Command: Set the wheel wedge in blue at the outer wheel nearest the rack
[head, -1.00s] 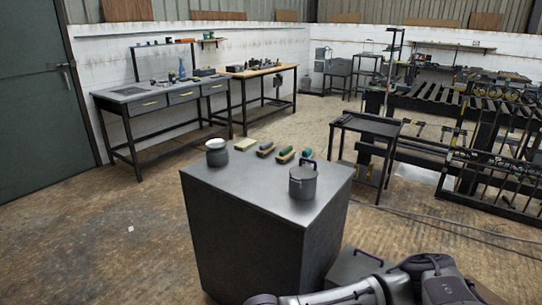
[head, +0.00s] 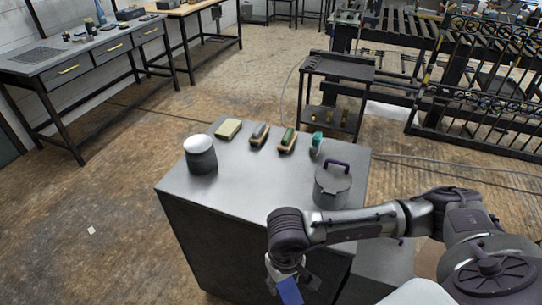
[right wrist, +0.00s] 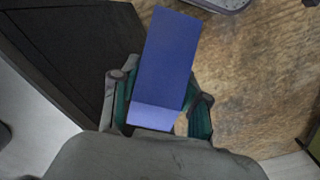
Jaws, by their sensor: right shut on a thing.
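The blue wheel wedge (head: 290,292) is at the bottom of the head view, in front of the grey cabinet. It fills the middle of the right wrist view (right wrist: 166,58) as a long blue block with a paler near end. My right gripper (head: 291,274) is shut on it; in the right wrist view its fingers (right wrist: 160,108) are on both sides of the wedge. The wedge is held clear of the cabinet top. I cannot make out any wheel in these views. My left gripper is not in view.
The grey cabinet (head: 240,190) carries a white-topped jar (head: 201,155), a lidded pot (head: 332,186), a sponge and brushes. A dark trolley (head: 338,70) stands behind it, with metal racking (head: 480,85) at right. A drawer bench (head: 85,60) is at left.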

